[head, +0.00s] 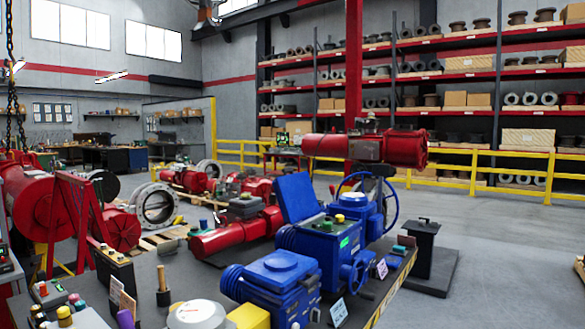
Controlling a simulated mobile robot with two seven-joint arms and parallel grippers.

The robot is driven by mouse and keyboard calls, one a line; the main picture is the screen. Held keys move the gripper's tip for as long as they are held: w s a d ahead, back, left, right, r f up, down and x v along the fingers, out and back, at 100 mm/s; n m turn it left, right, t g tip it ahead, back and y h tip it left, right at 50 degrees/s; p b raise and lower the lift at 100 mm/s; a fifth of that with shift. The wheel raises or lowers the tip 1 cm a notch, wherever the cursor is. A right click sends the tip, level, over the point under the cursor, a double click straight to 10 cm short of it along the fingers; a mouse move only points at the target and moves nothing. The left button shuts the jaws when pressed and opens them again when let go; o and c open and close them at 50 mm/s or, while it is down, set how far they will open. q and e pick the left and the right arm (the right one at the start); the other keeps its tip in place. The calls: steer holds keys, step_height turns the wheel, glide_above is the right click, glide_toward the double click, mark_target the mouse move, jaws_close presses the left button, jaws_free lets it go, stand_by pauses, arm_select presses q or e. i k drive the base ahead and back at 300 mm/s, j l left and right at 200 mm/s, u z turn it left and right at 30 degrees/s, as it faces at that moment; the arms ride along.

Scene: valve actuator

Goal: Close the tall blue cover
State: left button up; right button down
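The tall blue cover (297,197) is a flat blue panel. It stands raised and leans slightly back above the left side of a blue valve actuator (325,246) on the dark bench. The actuator has a small green display and green and yellow knobs on top. I cannot tell where the cover's hinge sits. A blue handwheel (381,209) stands upright behind the actuator, at its right. Neither of my grippers is in view.
Another blue unit (277,283) stands in front on the bench (213,281), by a yellow block (249,317) and small cards. A red cylinder actuator (367,148) rises behind the handwheel. A black pedestal (428,257) stands right; open floor lies beyond it.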

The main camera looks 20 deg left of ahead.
mark_target(295, 193)
steer(key=i+l+u, duration=0.1)
steer(key=i+l, duration=0.2)
steer(key=i+l+u, duration=0.1)
steer(key=i+l, duration=0.2)
steer(key=i+l+u, duration=0.1)
steer(key=i+l, duration=0.15)
steer(key=l, duration=0.25)
steer(key=i+l+u, duration=0.1)
steer(key=i+l, duration=0.15)
steer(key=l, duration=0.15)
steer(key=i+l+u, duration=0.1)
steer(key=i+l, duration=0.15)
steer(key=l, duration=0.15)
